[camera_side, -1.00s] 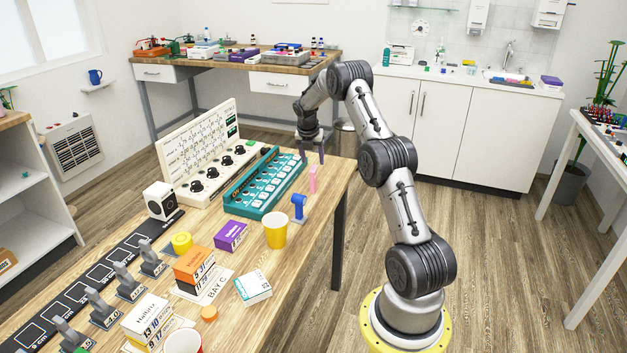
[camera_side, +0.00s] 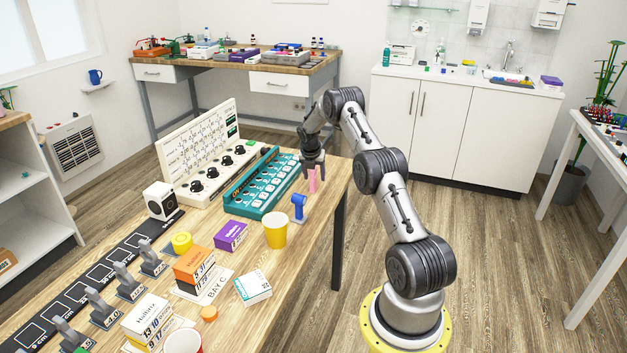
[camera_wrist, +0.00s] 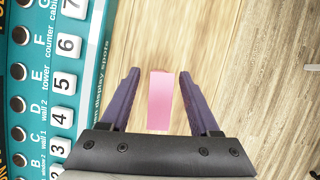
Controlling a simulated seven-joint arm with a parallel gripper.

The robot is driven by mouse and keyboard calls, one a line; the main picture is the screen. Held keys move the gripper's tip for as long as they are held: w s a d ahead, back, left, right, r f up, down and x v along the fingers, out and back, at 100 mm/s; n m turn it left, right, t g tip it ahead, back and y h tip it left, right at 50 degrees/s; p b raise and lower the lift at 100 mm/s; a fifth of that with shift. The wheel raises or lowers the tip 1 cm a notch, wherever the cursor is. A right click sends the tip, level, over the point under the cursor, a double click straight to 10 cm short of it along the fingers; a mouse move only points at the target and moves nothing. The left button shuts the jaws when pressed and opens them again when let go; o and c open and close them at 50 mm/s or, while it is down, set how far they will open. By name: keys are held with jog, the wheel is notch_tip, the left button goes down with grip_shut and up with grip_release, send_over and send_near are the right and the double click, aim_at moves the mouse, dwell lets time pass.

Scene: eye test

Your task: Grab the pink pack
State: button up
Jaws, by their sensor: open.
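The pink pack (camera_side: 312,181) stands upright on the wooden table, near its right edge and to the right of the teal tray. My gripper (camera_side: 314,168) is pointed down at it, with a finger on each side in the side view. In the wrist view the pink pack (camera_wrist: 160,99) lies between the two dark fingers of my gripper (camera_wrist: 158,78). A gap shows on both sides of it, so the fingers look apart from it. The gripper is open.
The teal numbered tray (camera_wrist: 98,60) is close on the left in the wrist view. A blue object (camera_side: 299,206) and a yellow cup (camera_side: 275,231) stand nearer the front of the table. The table's right edge (camera_side: 338,191) is close to the pack.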

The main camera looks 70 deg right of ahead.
grip_shut()
jog(key=shift+r, duration=0.1)
dwell(0.3)
